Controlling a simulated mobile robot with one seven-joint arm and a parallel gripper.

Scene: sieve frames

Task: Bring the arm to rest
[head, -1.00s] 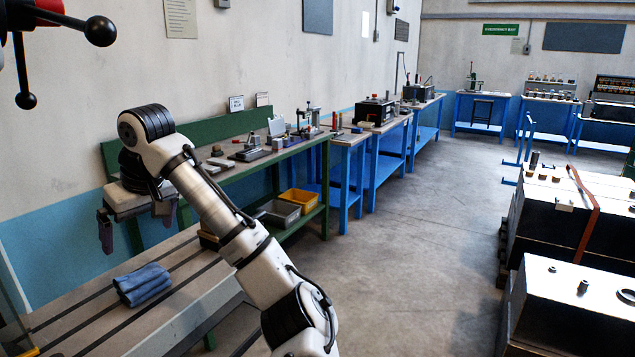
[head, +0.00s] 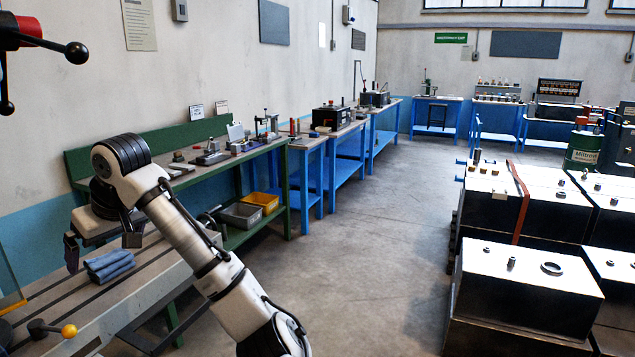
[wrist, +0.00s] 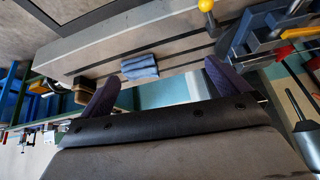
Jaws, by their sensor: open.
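My arm (head: 208,258) rises from the bottom of the head view and bends at a black-banded joint at the upper left. My gripper (head: 103,252) hangs beyond that joint over the slotted grey machine table, its two dark purple fingers spread apart. In the wrist view my gripper (wrist: 160,90) shows its two fingers wide apart with nothing between them that they touch. A folded blue cloth (head: 109,266) lies on the slotted table (head: 50,310); it also shows in the wrist view (wrist: 140,67), beyond the fingers.
A green workbench (head: 215,165) with tools and bins stands along the left wall. Blue benches (head: 345,165) continue behind it. Black machine blocks (head: 522,300) stand at the right. The concrete floor (head: 390,240) between is clear. A yellow-knobbed lever (head: 68,331) is at the lower left.

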